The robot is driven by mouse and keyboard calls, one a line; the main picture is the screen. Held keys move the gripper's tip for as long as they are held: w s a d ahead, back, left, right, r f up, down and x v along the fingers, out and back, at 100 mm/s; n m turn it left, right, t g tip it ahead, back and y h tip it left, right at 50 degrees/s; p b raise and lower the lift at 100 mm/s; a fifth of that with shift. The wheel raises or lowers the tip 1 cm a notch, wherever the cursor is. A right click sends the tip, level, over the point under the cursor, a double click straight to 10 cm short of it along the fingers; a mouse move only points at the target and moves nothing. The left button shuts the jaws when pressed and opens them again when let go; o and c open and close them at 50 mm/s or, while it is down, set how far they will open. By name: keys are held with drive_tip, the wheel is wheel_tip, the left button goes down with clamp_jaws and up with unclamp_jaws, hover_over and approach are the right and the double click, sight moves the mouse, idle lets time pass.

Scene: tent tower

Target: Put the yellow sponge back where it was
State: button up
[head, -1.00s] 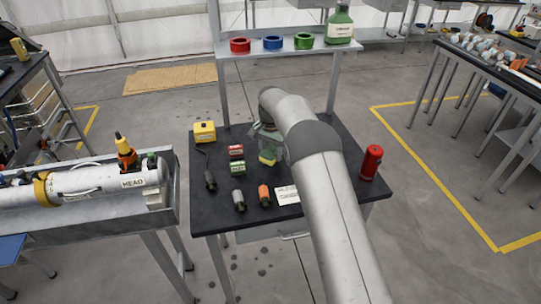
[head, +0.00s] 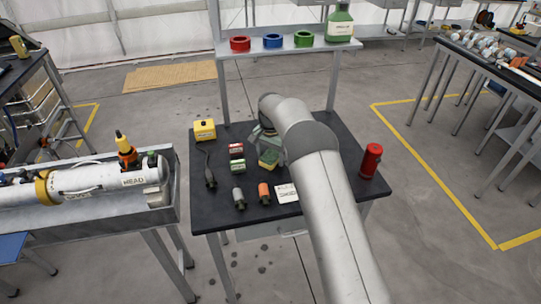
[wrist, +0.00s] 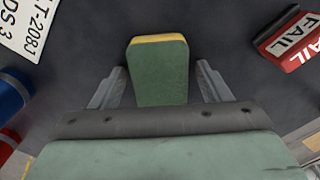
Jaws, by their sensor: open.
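The yellow sponge (head: 268,158) lies on the dark table top (head: 330,200), green face up with a yellow edge showing. In the wrist view the sponge (wrist: 158,75) stands between my two spread fingers, with a gap on each side. My gripper (wrist: 160,68) is open around it. In the head view my arm comes in from the front and its wrist hides part of the gripper and the table behind the sponge.
Red and green label blocks (head: 237,158), a grey connector (head: 239,199), an orange connector (head: 264,193) and a white card (head: 287,193) lie near the sponge. A yellow box (head: 204,130) and a red cylinder (head: 371,160) stand farther off. A shelf (head: 290,48) rises behind.

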sight(271, 155)
wheel_tip(271, 155, up, 12)
drive_tip(key=b, duration=0.1)
drive_tip(key=shift+r+b, duration=0.15)
drive_tip(key=shift+b, duration=0.2)
drive_tip(key=s+d+r+n, duration=0.1)
drive_tip(key=s+d+r, duration=0.4)
drive_tip(key=s+d, duration=0.3)
drive_tip(key=s+d+r+n, duration=0.2)
drive_tip(key=s+d+r, duration=0.3)
drive_tip(key=s, duration=0.5)
drive_tip(key=s+d+f+n, duration=0.1)
drive_tip(key=s+d+f, duration=0.1)
drive_tip(key=s, duration=0.6)
drive_tip(key=s+d+f, duration=0.2)
drive_tip(key=s+f, duration=0.1)
drive_tip(key=s, duration=0.6)
drive_tip(key=s+d+f+n, duration=0.1)
drive_tip(key=s+d+f, duration=0.1)
drive_tip(key=s, duration=0.7)
drive_tip(key=shift+d+f+n+t, duration=0.3)
drive_tip(key=shift+d+f+t, duration=0.1)
drive_tip(key=shift+d, duration=0.2)
drive_tip(key=shift+c, duration=0.2)
